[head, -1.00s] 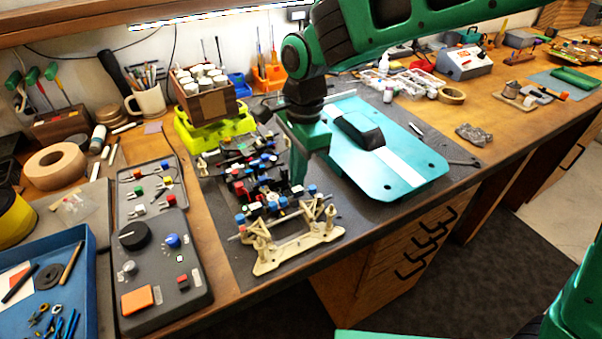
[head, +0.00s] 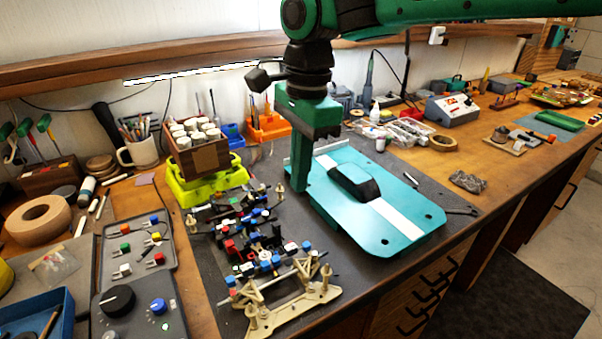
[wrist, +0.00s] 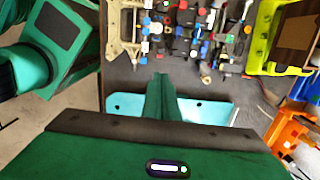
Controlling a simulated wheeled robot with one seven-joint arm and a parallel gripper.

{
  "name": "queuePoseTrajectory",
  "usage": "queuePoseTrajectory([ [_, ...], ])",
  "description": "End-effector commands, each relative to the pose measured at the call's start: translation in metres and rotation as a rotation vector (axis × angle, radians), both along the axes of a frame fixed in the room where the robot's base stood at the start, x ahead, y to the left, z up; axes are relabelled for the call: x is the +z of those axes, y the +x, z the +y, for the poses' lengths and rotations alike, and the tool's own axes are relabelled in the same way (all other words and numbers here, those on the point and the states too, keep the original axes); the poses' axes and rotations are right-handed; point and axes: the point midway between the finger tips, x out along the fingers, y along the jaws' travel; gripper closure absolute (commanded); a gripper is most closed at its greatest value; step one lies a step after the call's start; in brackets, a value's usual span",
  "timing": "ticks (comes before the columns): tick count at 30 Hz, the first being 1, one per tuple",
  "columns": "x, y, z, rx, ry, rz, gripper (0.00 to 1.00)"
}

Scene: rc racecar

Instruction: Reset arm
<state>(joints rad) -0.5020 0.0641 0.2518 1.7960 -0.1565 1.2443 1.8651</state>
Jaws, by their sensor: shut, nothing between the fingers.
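My green gripper (head: 302,190) hangs pointing down between the racecar chassis and the teal body shell in the head view. Its fingers are closed together with nothing between them. The fingers also show in the wrist view (wrist: 160,97), over the dark mat. The chassis (head: 262,250), with a beige frame end and many red, blue and black parts, lies on the mat to the left of the gripper. The teal body shell (head: 385,228), with a white stripe and black canopy, lies to the right. Part of the shell is hidden behind the gripper.
A yellow-green stand (head: 205,185) holding a wooden box of white-topped jars (head: 200,152) stands behind the chassis. Orange (head: 268,127) and blue bins stand at the back. A grey control box (head: 135,300) is at the left front. The bench edge runs along the right.

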Motion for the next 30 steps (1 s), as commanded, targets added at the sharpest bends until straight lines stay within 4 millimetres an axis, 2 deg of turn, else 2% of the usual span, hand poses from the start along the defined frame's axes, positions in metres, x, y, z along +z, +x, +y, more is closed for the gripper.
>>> queuePoseTrajectory([
  [2, 0.0, 0.006, -0.017, 0.001, -0.005, -0.006, 1.0],
  [5, -0.004, 0.017, -0.059, 0.018, -0.016, -0.021, 1.0],
  [10, -0.017, 0.026, -0.166, 0.075, -0.046, -0.046, 1.0],
  [14, -0.03, 0.012, -0.249, 0.128, -0.064, -0.054, 1.0],
  [15, -0.035, 0.005, -0.274, 0.145, -0.07, -0.055, 1.0],
  [18, -0.048, -0.022, -0.33, 0.189, -0.078, -0.054, 1.0],
  [21, -0.064, -0.056, -0.379, 0.236, -0.079, -0.051, 1.0],
  [25, -0.085, -0.106, -0.423, 0.299, -0.074, -0.047, 1.0],
  [27, -0.095, -0.129, -0.438, 0.329, -0.068, -0.043, 1.0],
  [30, -0.106, -0.155, -0.451, 0.366, -0.061, -0.043, 1.0],
])
